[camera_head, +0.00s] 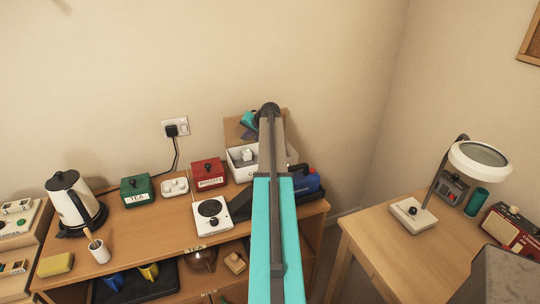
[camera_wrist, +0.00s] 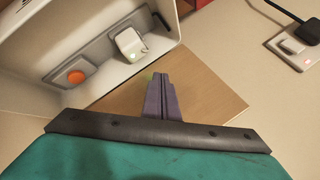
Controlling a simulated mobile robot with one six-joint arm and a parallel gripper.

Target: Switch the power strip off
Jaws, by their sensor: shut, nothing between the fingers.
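A grey strip (camera_wrist: 98,62) lies inside a white box (camera_wrist: 30,98) in the wrist view; it looks like the power strip. It has a round orange button (camera_wrist: 76,77) at one end and a white plug-like block (camera_wrist: 130,42) with a small green light at the other. My gripper (camera_wrist: 159,78) is shut and empty, its fingertips beside the box's edge, apart from the button. In the head view the white box (camera_head: 238,172) stands at the back of the desk, partly hidden by my arm. My gripper (camera_head: 247,132) is above its back edge; the button is hidden there.
A brown panel (camera_head: 234,131) stands behind the box. A wall socket (camera_head: 182,124) with a black plug is to the left. Open wall lies above.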

